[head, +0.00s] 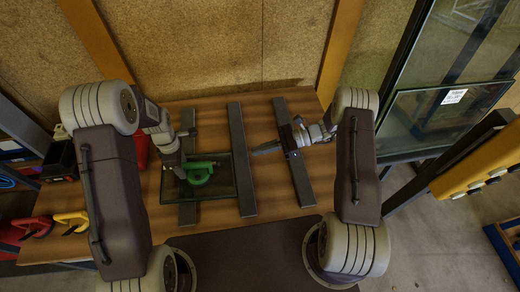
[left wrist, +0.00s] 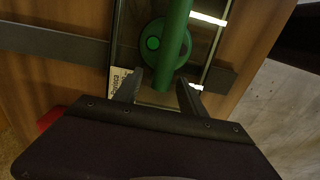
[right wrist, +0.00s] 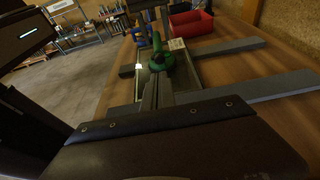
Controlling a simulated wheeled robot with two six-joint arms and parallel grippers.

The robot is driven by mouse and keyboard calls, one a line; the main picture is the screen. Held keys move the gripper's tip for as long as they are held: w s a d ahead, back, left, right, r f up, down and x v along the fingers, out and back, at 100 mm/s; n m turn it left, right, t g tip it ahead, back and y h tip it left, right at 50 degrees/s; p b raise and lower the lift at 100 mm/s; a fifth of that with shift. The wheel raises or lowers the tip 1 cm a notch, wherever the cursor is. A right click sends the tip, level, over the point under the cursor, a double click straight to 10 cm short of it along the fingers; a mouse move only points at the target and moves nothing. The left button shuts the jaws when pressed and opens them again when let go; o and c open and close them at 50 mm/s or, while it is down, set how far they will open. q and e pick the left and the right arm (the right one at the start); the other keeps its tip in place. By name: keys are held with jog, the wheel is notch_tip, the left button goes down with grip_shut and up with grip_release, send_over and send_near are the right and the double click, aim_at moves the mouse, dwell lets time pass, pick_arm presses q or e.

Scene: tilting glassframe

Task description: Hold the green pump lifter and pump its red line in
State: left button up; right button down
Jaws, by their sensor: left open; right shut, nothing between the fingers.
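The green pump lifter (head: 200,172) lies on a small dark glass pane (head: 226,181) on the wooden bench. In the left wrist view the lifter shows a round cup (left wrist: 153,43) and a long green handle (left wrist: 174,35). My left gripper (head: 181,172) is open at the lifter, its fingertips (left wrist: 160,92) on either side of the handle's near end. I cannot tell whether they touch it. No red line can be made out. My right gripper (head: 258,149) is shut and empty, to the right of the pane; its fingers (right wrist: 153,90) point toward the lifter (right wrist: 161,57).
Grey bars lie across the bench, the middle one (head: 242,160) right beside the pane and another (head: 294,155) under my right gripper. A red clamp (head: 35,226) and a yellow clamp (head: 72,221) lie at the left. A large glass frame (head: 445,115) stands at the right.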

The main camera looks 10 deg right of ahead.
pick_arm(q)
notch_tip(320, 180, up, 10)
jog(key=shift+r, duration=0.15)
